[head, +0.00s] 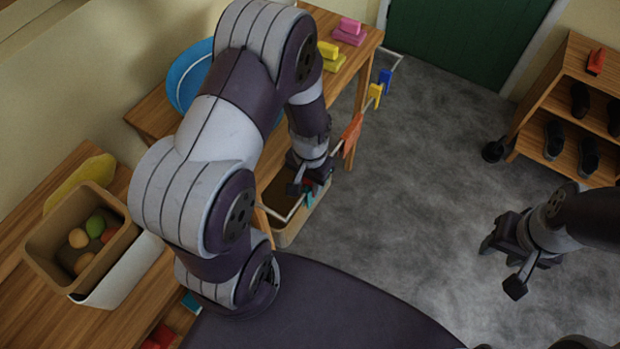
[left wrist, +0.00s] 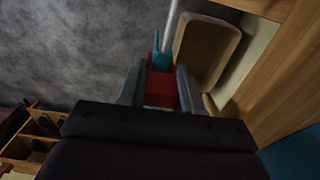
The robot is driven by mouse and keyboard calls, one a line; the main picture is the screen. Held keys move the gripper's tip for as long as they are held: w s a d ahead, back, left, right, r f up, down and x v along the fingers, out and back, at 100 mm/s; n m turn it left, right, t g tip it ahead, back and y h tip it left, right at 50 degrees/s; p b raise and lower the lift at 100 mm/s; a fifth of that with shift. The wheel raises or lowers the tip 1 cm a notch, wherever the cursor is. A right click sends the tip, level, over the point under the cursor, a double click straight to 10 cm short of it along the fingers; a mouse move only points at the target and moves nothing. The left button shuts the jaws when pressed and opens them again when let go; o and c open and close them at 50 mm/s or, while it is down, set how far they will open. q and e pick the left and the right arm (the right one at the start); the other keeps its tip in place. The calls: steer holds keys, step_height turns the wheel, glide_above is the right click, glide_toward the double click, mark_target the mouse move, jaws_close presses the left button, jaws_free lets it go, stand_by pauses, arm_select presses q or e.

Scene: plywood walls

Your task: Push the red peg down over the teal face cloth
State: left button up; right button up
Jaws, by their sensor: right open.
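The red peg (left wrist: 161,84) sits between the fingers of my left gripper (left wrist: 160,88) in the left wrist view, with both fingers against its sides. The teal face cloth (left wrist: 156,58) shows just above the peg and also below it there. In the head view my left gripper (head: 310,184) is at the near part of the white rail, and a bit of teal cloth (head: 309,199) shows under it. The red peg is mostly hidden by the gripper there. My right gripper (head: 502,267) is open and empty above the grey floor, away from the rail.
The white rail (head: 291,210) carries an orange cloth (head: 352,134), a yellow item (head: 375,95) and a blue item (head: 386,78). A tan bin (head: 289,236) stands below it. A wooden table (head: 155,117) is behind my left arm. A shoe rack (head: 537,118) stands right.

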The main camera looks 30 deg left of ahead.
arm_select(q)
steer(key=o, duration=0.5)
step_height(320, 180, up, 13)
steer(key=shift+f+p, duration=0.15)
steer(key=shift+p, duration=0.85)
steer(key=shift+n+t, duration=0.3)
steer(key=shift+t, duration=0.4)
steer(key=s+r+p, duration=0.1)
steer(key=r+p, duration=0.1)
steer(key=r, duration=0.1)
steer(key=s+d+r+p, duration=0.1)
steer(key=r, duration=0.2)
steer(key=s+d+r+p, duration=0.1)
steer(key=s+r+p, duration=0.1)
steer(key=r, duration=0.1)
steer(key=shift+d+r+p, duration=0.25)
steer(key=shift+p, duration=0.1)
steer(key=shift+s, duration=0.1)
